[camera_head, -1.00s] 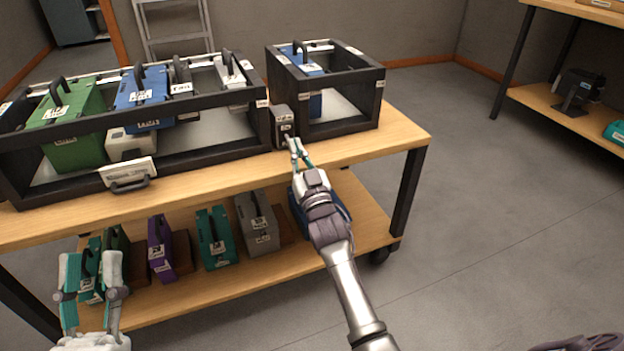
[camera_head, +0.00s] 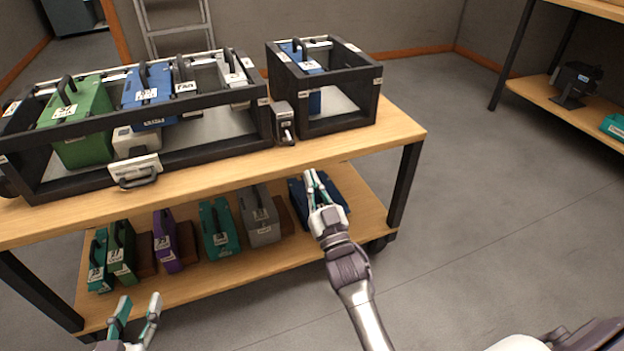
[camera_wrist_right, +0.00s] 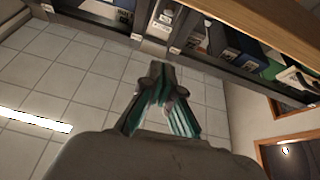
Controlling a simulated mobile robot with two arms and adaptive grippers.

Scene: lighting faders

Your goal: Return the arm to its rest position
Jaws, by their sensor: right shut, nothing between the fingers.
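My right gripper (camera_head: 313,185) is shut and empty in the head view. It is in front of the workbench (camera_head: 345,150), below its top edge, with the lower shelf behind it. In the right wrist view its fingers (camera_wrist_right: 158,75) are together with nothing between them. My left gripper (camera_head: 137,305) is open and empty at the lower left of the head view, in front of the bench. A small grey box with a lever (camera_head: 283,123) sits on the bench top between two black frames, apart from my right gripper.
A long black frame (camera_head: 160,163) holds green, blue and grey cases. A smaller black frame (camera_head: 345,122) holds a blue case. Several cases, including a purple one (camera_head: 165,240), stand on the lower shelf. A second shelf (camera_head: 545,95) is at the right. Floor right of the bench is clear.

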